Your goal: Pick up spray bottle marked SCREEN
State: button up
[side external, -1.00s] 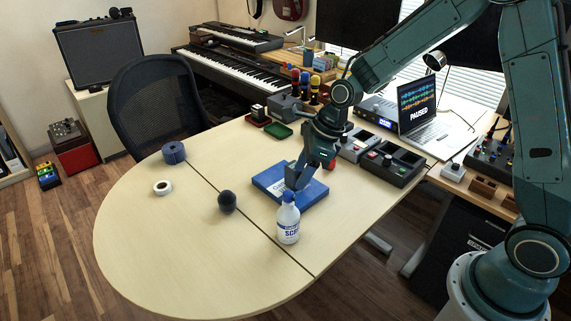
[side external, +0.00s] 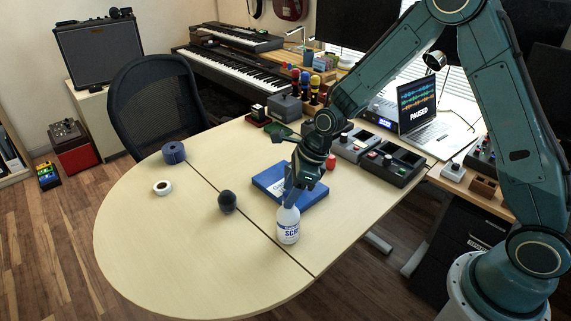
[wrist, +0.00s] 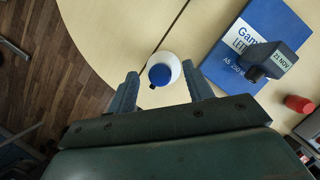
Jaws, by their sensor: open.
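The white spray bottle marked SCREEN (side external: 288,227) stands upright on the pale table; only part of its label reads in the side view. In the wrist view its blue top (wrist: 159,75) and white shoulder show from above. My gripper (side external: 291,197) is open and points down at the top of the bottle, hiding the blue top in the side view. In the wrist view my gripper's fingers (wrist: 160,84) stand on either side of the bottle, with visible gaps. I cannot tell how far down the fingers reach.
A blue flat box (side external: 318,196) lies close behind the bottle, with a dark block marked 21 NOV (wrist: 265,61) on it. A red object (wrist: 299,104) is nearby. A dark ball-like object (side external: 227,202) sits to the left. The table's front left is clear.

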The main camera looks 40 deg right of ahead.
aim_at(288, 220)
jog(key=shift+x, duration=1.75)
grip_shut()
